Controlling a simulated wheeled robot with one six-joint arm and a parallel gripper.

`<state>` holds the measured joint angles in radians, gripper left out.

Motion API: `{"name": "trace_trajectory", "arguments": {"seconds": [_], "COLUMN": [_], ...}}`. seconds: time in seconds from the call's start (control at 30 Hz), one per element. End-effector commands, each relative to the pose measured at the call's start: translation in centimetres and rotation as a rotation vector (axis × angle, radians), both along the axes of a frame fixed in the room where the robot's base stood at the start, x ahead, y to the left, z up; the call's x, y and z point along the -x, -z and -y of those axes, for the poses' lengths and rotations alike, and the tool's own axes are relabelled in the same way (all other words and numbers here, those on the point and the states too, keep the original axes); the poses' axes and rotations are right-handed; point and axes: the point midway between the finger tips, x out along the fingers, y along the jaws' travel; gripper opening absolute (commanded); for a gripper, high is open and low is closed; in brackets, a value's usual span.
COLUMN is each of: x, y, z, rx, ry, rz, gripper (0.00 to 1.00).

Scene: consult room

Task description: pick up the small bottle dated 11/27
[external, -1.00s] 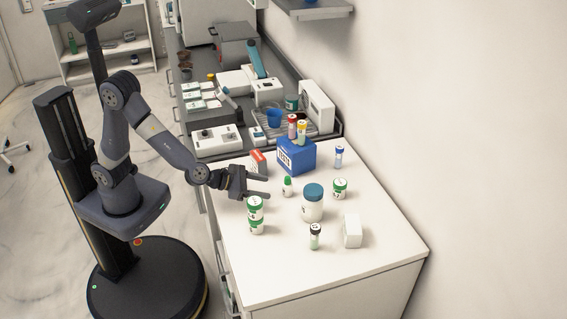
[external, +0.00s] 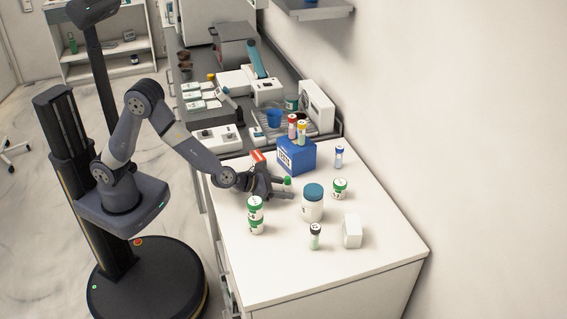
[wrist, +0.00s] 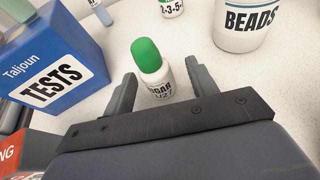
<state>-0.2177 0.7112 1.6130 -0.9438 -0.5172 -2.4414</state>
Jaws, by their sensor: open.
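A small white bottle with a green cap (wrist: 152,72) stands upright between the two fingers of my gripper (wrist: 164,78) in the wrist view. Its label is partly hidden by my gripper's palm; the lower line seems to end in 27. My gripper is open, with one finger on each side of the bottle, and I see no firm contact. In the external view my gripper (external: 286,188) is low over the white counter, and the bottle's green cap (external: 287,181) shows at its fingers.
A blue TESTS box (wrist: 52,62) stands close on the left, with a red box (wrist: 18,152) nearer. A large BEADS jar (wrist: 240,22) stands to the right. Stacked green-lidded jars (external: 256,224) stand at the front of the counter (external: 300,275). A dark-capped vial (external: 315,237) and white box (external: 352,232) are farther right.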

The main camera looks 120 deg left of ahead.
Motion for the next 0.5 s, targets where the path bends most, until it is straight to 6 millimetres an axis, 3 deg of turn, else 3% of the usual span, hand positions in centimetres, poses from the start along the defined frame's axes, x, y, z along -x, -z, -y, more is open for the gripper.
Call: {"name": "trace_trajectory", "arguments": {"seconds": [0.2, 0.5], "x": [-1.8, -2.2], "y": [0.8, 1.1], "z": [-1.8, -2.1], "rx": [0.0, -0.001], "ry": [-0.001, 0.0], "rz": [0.0, 0.001], "gripper": [0.55, 0.55]}}
